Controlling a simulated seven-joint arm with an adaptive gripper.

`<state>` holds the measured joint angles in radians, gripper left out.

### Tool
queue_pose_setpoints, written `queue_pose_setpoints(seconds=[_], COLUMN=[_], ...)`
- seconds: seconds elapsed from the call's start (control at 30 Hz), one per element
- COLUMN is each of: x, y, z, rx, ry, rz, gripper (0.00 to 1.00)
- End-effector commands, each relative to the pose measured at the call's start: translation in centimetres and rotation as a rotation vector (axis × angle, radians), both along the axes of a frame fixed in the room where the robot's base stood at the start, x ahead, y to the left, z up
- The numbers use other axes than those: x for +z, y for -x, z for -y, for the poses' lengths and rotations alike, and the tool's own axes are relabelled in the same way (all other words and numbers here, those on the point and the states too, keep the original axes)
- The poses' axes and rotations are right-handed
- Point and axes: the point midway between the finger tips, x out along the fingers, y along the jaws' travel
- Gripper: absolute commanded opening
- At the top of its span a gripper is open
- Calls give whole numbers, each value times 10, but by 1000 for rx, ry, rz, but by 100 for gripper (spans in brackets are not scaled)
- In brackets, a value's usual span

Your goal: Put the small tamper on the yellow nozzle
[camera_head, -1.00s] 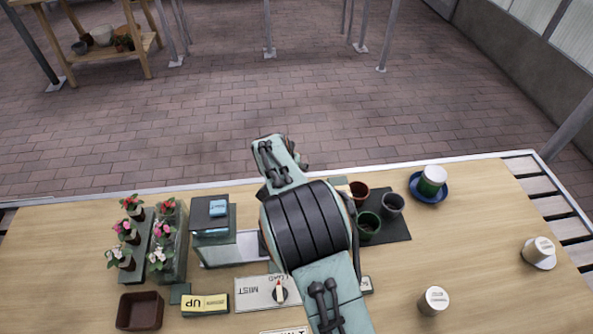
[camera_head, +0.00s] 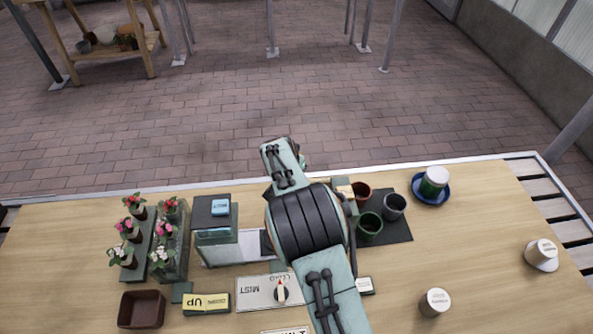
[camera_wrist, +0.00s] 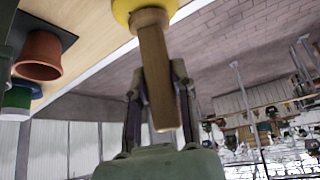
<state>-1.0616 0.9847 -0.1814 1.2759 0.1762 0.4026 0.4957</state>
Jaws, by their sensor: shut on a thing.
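In the wrist view, which looks upside down, my gripper (camera_wrist: 160,90) is shut on the small tamper's wooden handle (camera_wrist: 158,70). A round yellow piece (camera_wrist: 122,8) meets the handle's table-side end at the frame's top edge. I cannot tell whether it is the tamper's own foot or the yellow nozzle. In the head view, my arm hides the gripper. A small pale wooden block (camera_head: 345,190) shows beside my arm. No yellow nozzle can be made out there.
Right of my arm, a terracotta pot (camera_head: 361,193), a green pot (camera_head: 369,226) and a grey pot (camera_head: 393,207) stand on a dark mat (camera_head: 400,233). A cup (camera_head: 433,181) sits on a blue saucer. Potted flowers (camera_head: 128,228) stand left.

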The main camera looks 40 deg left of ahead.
Motion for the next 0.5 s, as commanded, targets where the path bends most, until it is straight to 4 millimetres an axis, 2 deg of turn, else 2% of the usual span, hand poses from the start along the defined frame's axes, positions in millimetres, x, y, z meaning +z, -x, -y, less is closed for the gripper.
queue_pose_setpoints(seconds=[0.17,0.4,0.5], x=[17,69,86], y=[0,0,0], z=[-1,-1,-1], rx=[0,1,-1], ry=[-2,-4,-4], rz=[0,2,3], gripper=[0,0,0])
